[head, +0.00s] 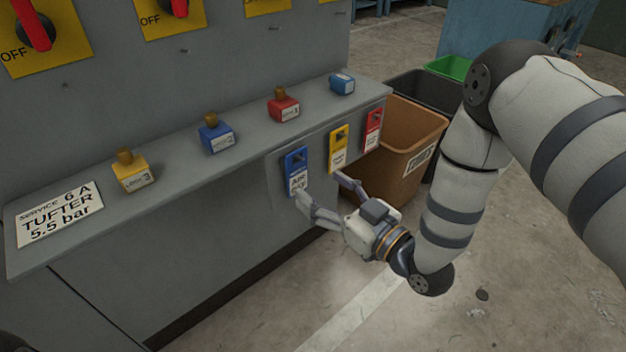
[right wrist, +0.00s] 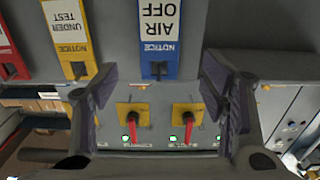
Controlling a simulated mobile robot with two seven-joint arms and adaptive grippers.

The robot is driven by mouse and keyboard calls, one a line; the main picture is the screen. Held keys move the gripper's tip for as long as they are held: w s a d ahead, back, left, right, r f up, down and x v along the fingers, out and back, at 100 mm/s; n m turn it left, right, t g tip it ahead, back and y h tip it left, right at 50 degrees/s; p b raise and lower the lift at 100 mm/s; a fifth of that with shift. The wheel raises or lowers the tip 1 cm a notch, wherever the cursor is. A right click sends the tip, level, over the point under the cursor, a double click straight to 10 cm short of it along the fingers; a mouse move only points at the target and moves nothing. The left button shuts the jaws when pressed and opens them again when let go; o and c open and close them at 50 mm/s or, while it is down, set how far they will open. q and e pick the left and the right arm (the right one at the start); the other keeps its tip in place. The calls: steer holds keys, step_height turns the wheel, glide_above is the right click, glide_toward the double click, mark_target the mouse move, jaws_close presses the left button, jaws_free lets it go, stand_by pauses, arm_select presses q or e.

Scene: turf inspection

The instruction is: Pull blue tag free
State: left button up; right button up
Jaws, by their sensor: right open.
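The blue tag (head: 296,172) hangs on the grey panel at the front of the ledge, leftmost of three tags. In the right wrist view the blue tag (right wrist: 159,50) appears upside down, reading "AIR OFF" and "NOTICE". My right gripper (head: 320,186) is open and empty in front of the panel. One finger is close to the blue tag's lower end and the other is near the yellow tag's lower end. In the right wrist view the fingers of my right gripper (right wrist: 158,72) frame the blue tag; I cannot tell whether either touches it. My left gripper is not in view.
A yellow tag (head: 338,149) and a red tag (head: 373,130) hang to the right. Several lock blocks, including a yellow one (head: 133,175), sit on the ledge (head: 170,200). A brown bin (head: 410,150) stands behind my right gripper. The floor at lower right is mostly clear.

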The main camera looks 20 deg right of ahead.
mark_target(298, 169)
steer(key=b+x, duration=0.1)
steer(key=x, duration=0.6)
steer(key=shift+f, duration=0.1)
steer(key=c, duration=1.3)
